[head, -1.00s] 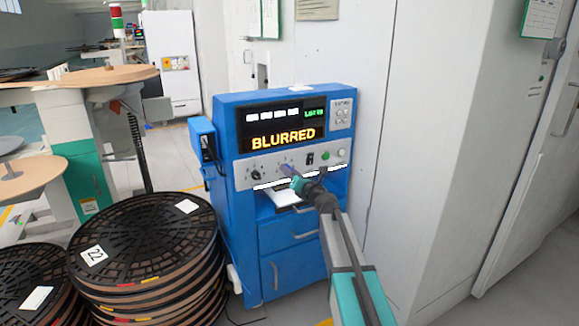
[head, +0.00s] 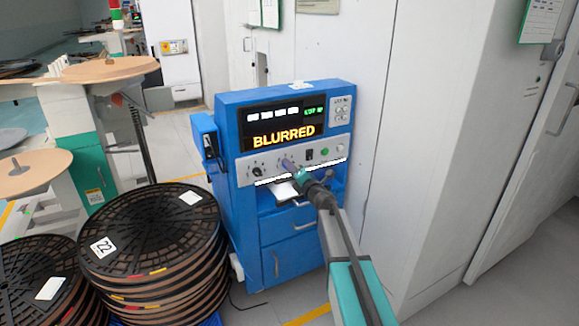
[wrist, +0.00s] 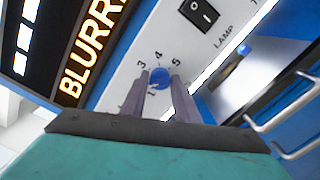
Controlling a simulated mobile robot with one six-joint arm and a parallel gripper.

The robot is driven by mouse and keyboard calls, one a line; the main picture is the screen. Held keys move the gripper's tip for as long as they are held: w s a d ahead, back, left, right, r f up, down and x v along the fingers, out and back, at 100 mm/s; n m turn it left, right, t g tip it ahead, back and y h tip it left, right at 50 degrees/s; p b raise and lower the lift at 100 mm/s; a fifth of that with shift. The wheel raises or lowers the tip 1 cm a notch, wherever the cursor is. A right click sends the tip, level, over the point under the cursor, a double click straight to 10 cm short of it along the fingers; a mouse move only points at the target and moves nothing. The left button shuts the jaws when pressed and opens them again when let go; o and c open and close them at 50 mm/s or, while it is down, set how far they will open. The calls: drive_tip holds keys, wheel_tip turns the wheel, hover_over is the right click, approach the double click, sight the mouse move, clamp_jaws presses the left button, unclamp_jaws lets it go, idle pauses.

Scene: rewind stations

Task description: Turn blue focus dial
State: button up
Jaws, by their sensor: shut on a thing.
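The blue focus dial (wrist: 159,79) is on the white control strip of the blue cabinet (head: 290,231), with printed numbers around it. In the wrist view my gripper (wrist: 161,86) has one finger on each side of the dial and is shut on it. In the head view my gripper (head: 287,164) reaches the strip and largely hides the dial. The display (head: 283,136) above reads BLURRED in orange. The dial's exact setting is hard to read.
A black knob (head: 257,170) is left of the dial, and a black rocker switch (wrist: 198,13) and a green button (head: 324,152) are right of it. A lit slot with a white sheet (head: 284,193) lies below. Stacked black reels (head: 150,235) stand at left.

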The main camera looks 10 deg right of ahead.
idle(0.3)
drive_tip(key=o, duration=1)
drive_tip(key=shift+o, duration=0.2)
drive_tip(key=shift+s, duration=0.1)
drive_tip(key=v, duration=1.3)
drive_tip(key=shift+s, duration=0.3)
drive_tip(key=shift+d, duration=0.1)
